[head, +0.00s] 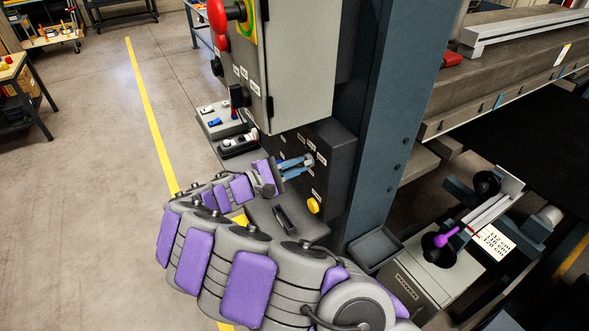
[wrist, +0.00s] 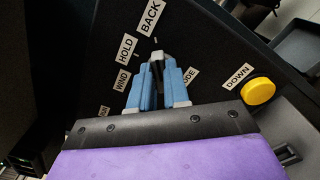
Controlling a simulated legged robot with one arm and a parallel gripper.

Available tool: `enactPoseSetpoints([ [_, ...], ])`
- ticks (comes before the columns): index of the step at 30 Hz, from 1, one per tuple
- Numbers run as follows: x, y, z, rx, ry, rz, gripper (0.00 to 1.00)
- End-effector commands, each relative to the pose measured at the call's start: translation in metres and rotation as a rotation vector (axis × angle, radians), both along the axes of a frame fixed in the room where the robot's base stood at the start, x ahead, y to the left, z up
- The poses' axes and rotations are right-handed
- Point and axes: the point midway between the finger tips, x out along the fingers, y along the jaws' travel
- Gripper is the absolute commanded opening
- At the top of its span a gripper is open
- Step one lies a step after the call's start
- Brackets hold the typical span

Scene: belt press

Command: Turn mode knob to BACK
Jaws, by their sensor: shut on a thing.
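The mode knob (wrist: 156,68) is a dark piece on the black control panel (wrist: 90,50), mostly hidden between my fingers. My gripper (head: 296,166) is shut on it; its blue fingers also show in the wrist view (wrist: 157,84). White labels BACK (wrist: 150,17), HOLD (wrist: 126,47) and WIND (wrist: 122,80) run along the knob's left and upper side. The slot between my fingers points up, roughly toward BACK. The knob's own pointer is not clear. The label that ends in "ODE" (wrist: 190,77) is partly covered by my right finger.
A yellow button (wrist: 258,91) by the DOWN label (wrist: 238,76) sits right of the knob. A grey cabinet (head: 305,60) with a red button (head: 217,14) stands above the panel. A blue post (head: 395,120) is close on the right. Open floor lies left.

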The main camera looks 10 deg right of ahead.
Motion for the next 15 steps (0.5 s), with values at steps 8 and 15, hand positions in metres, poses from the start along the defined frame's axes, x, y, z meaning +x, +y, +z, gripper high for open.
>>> enactPoseSetpoints([
  [8,-0.0001,0.0002,-0.0009,0.003,0.001,0.000,0.26],
  [15,-0.0006,0.0000,-0.0002,0.001,0.000,0.000,0.41],
])
